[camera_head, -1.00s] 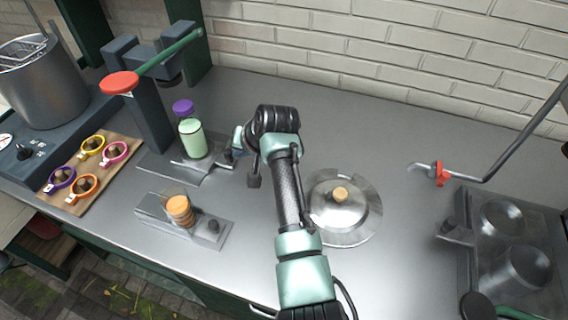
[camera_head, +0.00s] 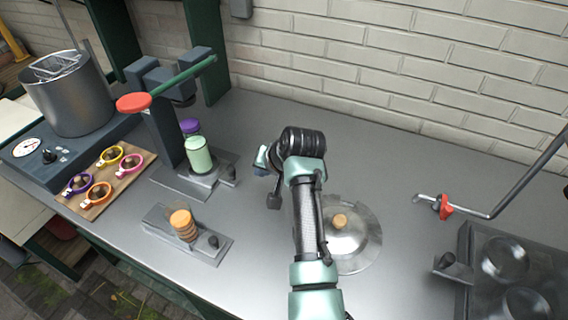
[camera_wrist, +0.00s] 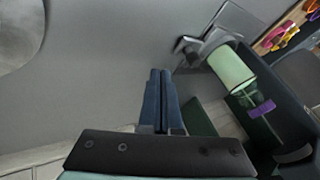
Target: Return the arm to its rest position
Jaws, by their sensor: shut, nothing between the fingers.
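My arm reaches up over the grey counter (camera_head: 400,180) in the head view, bent at the elbow. My gripper (camera_wrist: 160,75) shows in the wrist view with its two blue-grey fingers together and nothing between them. In the head view my gripper (camera_head: 262,160) is partly hidden behind the arm's dark joint. It is to the right of the green jar (camera_head: 198,155) and apart from it. The jar also shows at the right in the wrist view (camera_wrist: 232,66).
A round metal lid (camera_head: 355,240) with a wooden knob lies just right of my forearm. A press with a green lever (camera_head: 180,75) stands at left, near a board of colored cups (camera_head: 125,180). A stack of orange discs (camera_head: 183,225) is in front. A crank (camera_head: 470,212) is at right.

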